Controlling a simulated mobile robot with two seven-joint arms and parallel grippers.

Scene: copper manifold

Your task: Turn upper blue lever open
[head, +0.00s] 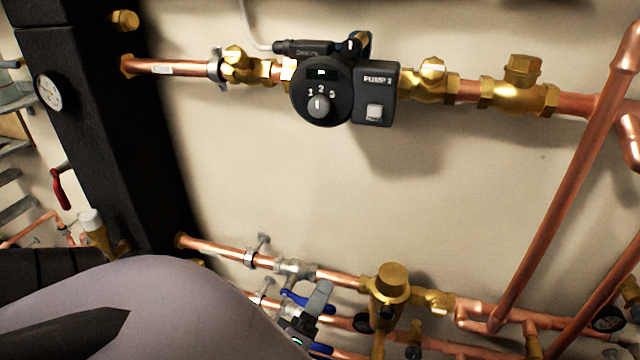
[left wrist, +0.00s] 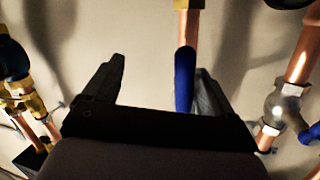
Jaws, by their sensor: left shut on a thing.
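The upper blue lever (head: 293,297) shows in the head view at the bottom centre, beside the grey fingers of my left gripper (head: 316,305). In the left wrist view, a blue lever (left wrist: 184,80) stands upright between the two dark fingers of my left gripper (left wrist: 158,82), close against the right-hand finger. The gripper is shut on this lever. A second blue lever (head: 320,348) shows lower down in the head view, and a blue lever (left wrist: 309,134) also shows at the right edge of the wrist view. My forearm hides part of the lower pipes. My right gripper is not in view.
A black pump (head: 322,95) with brass fittings sits on the upper copper pipe. A brass valve body (head: 389,292) stands just right of my left gripper. A slanting copper pipe (head: 560,210) crosses at right. A black post (head: 105,130) stands at left. The wall's middle is clear.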

